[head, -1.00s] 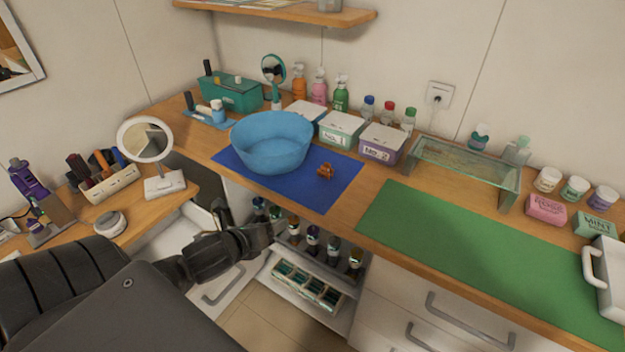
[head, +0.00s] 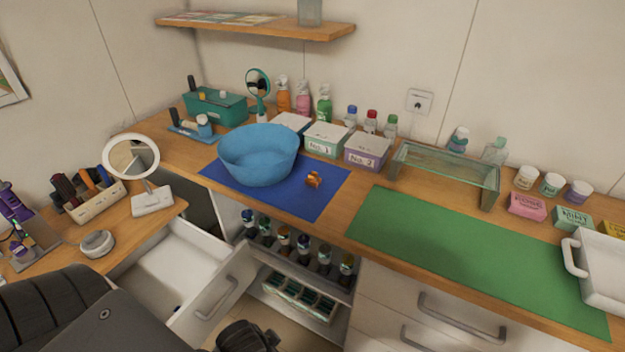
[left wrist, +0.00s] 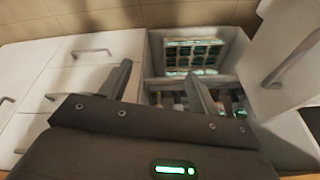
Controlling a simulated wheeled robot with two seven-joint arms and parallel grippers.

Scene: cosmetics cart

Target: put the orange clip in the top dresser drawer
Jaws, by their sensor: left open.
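The small orange clip (head: 313,180) lies on the blue mat (head: 300,208), just right of the blue basin. A white drawer (head: 178,262) at the lower left is pulled open, and the part of its inside that shows looks nearly empty. Its handled front also shows at the right of the left wrist view (left wrist: 290,65). My left gripper (left wrist: 162,88) is open and empty in the left wrist view, in front of the open shelf unit. In the head view only part of my left arm shows at the bottom edge; its fingers are out of frame. My right gripper is not in view.
The blue basin (head: 258,155) stands beside the clip. An open shelf (head: 300,268) below holds bottles and a crate (head: 298,298). Closed drawers (head: 430,318) sit under the green mat (head: 470,250), which is bare. A glass stand (head: 445,165) is behind it.

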